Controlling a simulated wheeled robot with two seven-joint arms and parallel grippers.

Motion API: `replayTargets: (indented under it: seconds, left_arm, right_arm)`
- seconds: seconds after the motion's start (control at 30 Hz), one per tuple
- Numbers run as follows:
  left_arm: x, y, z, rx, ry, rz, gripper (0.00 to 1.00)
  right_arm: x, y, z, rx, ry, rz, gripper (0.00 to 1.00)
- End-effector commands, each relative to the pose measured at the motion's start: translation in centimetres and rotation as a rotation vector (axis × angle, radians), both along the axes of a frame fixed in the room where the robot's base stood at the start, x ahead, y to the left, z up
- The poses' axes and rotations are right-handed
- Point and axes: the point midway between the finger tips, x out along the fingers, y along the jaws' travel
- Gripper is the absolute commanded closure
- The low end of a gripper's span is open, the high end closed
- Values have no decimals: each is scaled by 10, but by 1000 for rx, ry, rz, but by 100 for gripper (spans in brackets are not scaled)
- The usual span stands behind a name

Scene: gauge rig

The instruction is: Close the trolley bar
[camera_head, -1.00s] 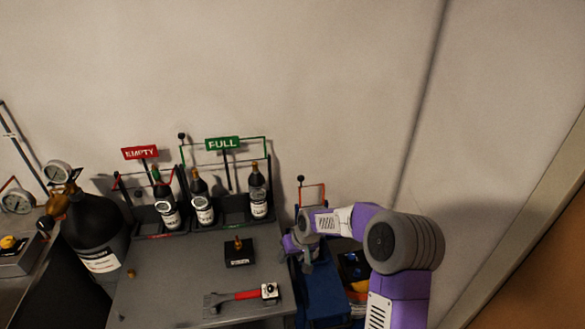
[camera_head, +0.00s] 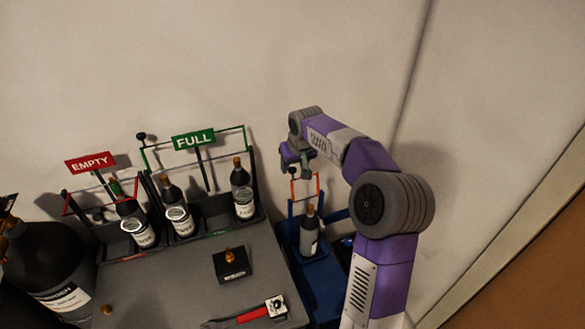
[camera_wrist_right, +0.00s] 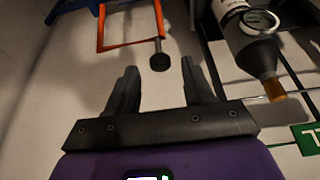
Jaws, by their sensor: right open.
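The blue trolley (camera_head: 318,277) stands at the right end of the grey bench. Its orange bar (camera_head: 318,186) stands up at the back of the trolley, with a black knob (camera_head: 292,171) at its left. A dark bottle (camera_head: 309,238) with a white label stands upright in the trolley. My right gripper (camera_head: 296,160) is above the trolley, close to the knob. In the right wrist view its fingers (camera_wrist_right: 160,82) are apart and empty, with the knob (camera_wrist_right: 159,62) just beyond the gap and the orange bar (camera_wrist_right: 129,49) behind. My left gripper is out of view.
Racks with bottles stand behind the bench, under a green FULL sign (camera_head: 193,140) and a red EMPTY sign (camera_head: 90,162). A black block (camera_head: 232,264) and a red-handled tool (camera_head: 255,313) lie on the bench. A large dark cylinder (camera_head: 45,265) is at left. The wall is close behind.

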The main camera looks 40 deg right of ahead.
Motion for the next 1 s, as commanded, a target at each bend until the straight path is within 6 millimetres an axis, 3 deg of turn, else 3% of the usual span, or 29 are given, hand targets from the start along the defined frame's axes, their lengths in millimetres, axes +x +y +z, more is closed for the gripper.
replayTargets:
  seconds: [0.13,0.43,0.77,1.0]
  left_arm:
    - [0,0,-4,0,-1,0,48]
    - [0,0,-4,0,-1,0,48]
    - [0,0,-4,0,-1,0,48]
    - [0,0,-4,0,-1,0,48]
  right_arm:
    - [4,-2,-13,0,1,0,48]
    - [6,-2,-14,0,0,0,48]
    - [6,-2,-14,0,0,0,97]
    - [6,-2,-14,0,0,0,100]
